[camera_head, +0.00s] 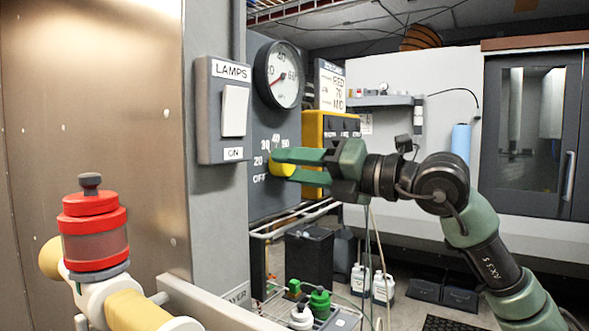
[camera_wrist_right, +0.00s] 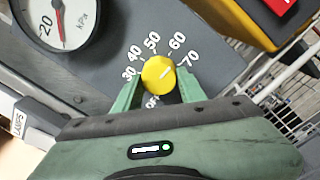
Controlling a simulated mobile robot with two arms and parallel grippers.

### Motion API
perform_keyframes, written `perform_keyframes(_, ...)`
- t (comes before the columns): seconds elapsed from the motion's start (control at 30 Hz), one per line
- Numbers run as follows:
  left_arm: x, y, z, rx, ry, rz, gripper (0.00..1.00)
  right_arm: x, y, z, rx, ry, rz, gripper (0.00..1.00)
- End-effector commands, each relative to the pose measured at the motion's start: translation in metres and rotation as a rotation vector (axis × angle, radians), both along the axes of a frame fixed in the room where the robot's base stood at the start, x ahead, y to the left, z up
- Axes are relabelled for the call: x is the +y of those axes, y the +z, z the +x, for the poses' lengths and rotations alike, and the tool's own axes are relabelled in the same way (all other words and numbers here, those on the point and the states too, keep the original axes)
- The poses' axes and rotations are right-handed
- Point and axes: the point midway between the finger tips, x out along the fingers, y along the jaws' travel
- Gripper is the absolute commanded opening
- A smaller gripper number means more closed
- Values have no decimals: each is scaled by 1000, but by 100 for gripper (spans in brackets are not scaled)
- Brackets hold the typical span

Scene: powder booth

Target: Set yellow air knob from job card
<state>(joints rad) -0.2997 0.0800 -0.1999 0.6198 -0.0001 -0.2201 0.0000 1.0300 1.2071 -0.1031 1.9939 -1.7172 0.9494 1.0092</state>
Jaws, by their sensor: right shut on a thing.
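The round yellow air knob (camera_head: 283,166) sits on the dark grey panel, partly hidden by my fingers in the head view. The knob (camera_wrist_right: 158,75) shows well in the right wrist view, with a short light mark pointing to the upper right, roughly toward 70. Around it are OFF and numbers up to 70. My right gripper (camera_head: 276,163) is shut on the knob, one green finger on each side.
A pressure gauge (camera_head: 284,75) above the knob has its red needle pointing lower left. A LAMPS switch box (camera_head: 223,110) juts out left of it. A yellow box (camera_head: 318,140) is close behind my fingers. A red-topped device (camera_head: 93,230) stands at front left.

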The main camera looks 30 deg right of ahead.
Motion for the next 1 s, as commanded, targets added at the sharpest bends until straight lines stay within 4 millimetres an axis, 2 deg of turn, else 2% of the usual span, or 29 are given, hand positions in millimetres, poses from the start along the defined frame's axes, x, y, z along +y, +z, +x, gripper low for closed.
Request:
perform_keyframes(0.5, 0, -5, 0, 0, 0, 0, 80, 3, -2, 0, 156, 3, 359, 0)
perform_keyframes(1.0, 0, -5, 0, 0, 0, 0, 80, 3, -2, 0, 197, 1, 457, 0)
